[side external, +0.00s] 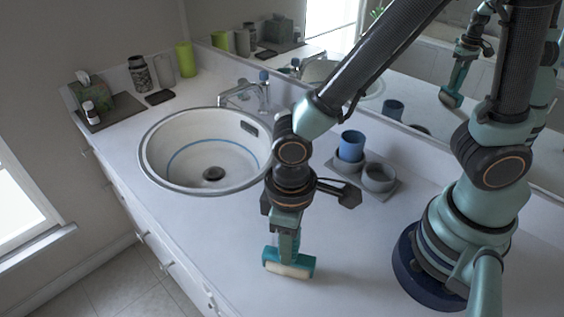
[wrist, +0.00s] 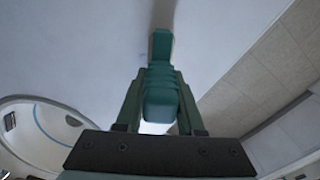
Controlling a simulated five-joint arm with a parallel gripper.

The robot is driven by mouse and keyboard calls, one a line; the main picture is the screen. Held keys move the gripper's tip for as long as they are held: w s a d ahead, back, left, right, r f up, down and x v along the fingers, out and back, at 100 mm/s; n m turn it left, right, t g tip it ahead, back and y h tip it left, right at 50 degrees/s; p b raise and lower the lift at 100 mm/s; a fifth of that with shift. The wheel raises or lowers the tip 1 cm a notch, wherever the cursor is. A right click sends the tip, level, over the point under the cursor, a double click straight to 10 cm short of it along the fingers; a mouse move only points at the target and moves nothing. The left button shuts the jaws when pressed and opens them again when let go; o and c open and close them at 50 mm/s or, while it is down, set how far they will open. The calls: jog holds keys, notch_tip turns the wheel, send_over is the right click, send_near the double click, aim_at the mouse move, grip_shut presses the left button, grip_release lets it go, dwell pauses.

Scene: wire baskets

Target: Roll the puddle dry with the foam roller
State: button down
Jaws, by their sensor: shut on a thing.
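The foam roller (side external: 289,269) has a teal frame and handle with a pale cream foam cylinder underneath. In the side view it is upright at or just above the white counter (side external: 352,266), near the front edge; I cannot tell whether the foam touches the counter. My gripper (side external: 287,236) points down and is shut on the roller's handle. In the wrist view my gripper (wrist: 160,104) has a finger on each side of the ribbed teal handle (wrist: 161,84). I cannot make out the puddle in either view.
A round sink (side external: 160,176) is set into the counter behind and left, with a tap (side external: 247,97). A blue cup (side external: 351,146) and a grey bowl (side external: 378,178) stand on a grey tray (side external: 384,195). A mirror runs along the back. Counter right of the roller is clear.

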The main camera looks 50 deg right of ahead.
jog(key=shift+d, duration=0.4)
jog(key=shift+d, duration=0.6)
jog(key=shift+d, duration=0.6)
jog(key=shift+d, duration=0.1)
jog(key=shift+d, duration=0.5)
jog(key=shift+a, duration=0.15)
